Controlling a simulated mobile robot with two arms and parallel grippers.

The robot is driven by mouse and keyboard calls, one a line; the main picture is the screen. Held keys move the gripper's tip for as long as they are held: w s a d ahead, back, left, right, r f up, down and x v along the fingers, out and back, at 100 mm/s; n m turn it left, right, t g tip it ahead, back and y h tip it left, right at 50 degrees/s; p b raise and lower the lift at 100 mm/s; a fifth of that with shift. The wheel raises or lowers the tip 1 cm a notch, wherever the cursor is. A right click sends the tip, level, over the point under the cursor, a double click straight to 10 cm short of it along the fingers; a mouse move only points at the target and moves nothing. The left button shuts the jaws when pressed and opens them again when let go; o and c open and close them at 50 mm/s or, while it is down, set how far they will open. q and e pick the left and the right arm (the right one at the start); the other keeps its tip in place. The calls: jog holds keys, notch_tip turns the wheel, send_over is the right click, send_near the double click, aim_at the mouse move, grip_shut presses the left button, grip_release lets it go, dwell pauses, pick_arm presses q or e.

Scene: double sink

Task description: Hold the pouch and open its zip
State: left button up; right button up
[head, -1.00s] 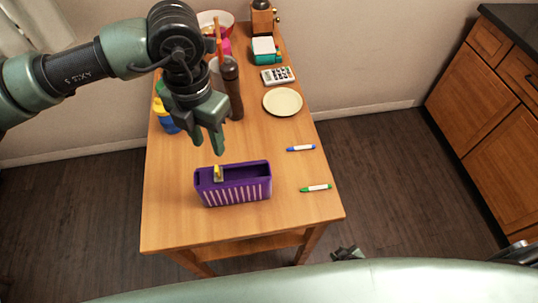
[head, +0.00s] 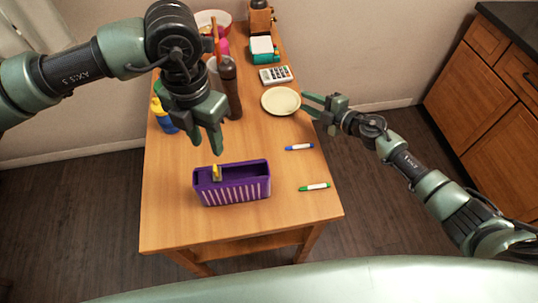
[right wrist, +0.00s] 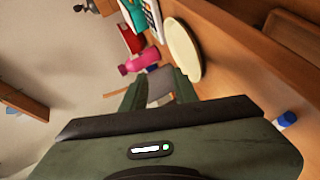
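The purple pouch (head: 232,189) with pale stripes stands on the front half of the table, in the head view. A yellow zip tab (head: 216,172) sits near the left end of its top. The top looks dark and recessed to the right of the tab. My left gripper (head: 207,149) hangs above and slightly left of the pouch, open and empty, apart from it. My right gripper (head: 311,104) is at the table's right edge beside the plate, open and empty. The right wrist view shows its fingers apart (right wrist: 160,93); the pouch is not seen there.
A blue marker (head: 299,147) and a green marker (head: 314,187) lie right of the pouch. Behind are a cream plate (head: 281,101), a calculator (head: 275,74), a brown bottle (head: 229,88) and a blue-yellow item (head: 163,116). The table front (head: 215,231) is clear.

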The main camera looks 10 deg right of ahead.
jog(key=s+a+r+n+g+y, duration=0.25)
jog(key=s+a+n+g, duration=0.2)
jog(key=a, duration=0.45)
jog(key=s+a+r+n+g+y, duration=0.1)
jog(key=s+a+r+n+g, duration=0.3)
jog(key=a, duration=0.5)
jog(key=s+n+g+h, duration=0.1)
jog(key=s+n+h, duration=0.1)
jog(key=s+h, duration=0.1)
jog(key=s+d+n+g+h, duration=0.1)
jog(key=s+n+h, duration=0.1)
jog(key=s+h, duration=0.2)
jog(key=s+d+n+g+h, duration=0.1)
jog(key=s+n+g+h, duration=0.1)
jog(key=s+h, duration=0.2)
jog(key=shift+s+r, duration=0.1)
jog(key=shift+s, duration=0.95)
jog(key=shift+s+f, duration=0.15)
jog(key=shift+f, duration=0.2)
notch_tip(320, 180, down, 7)
jog(key=shift+r, duration=0.1)
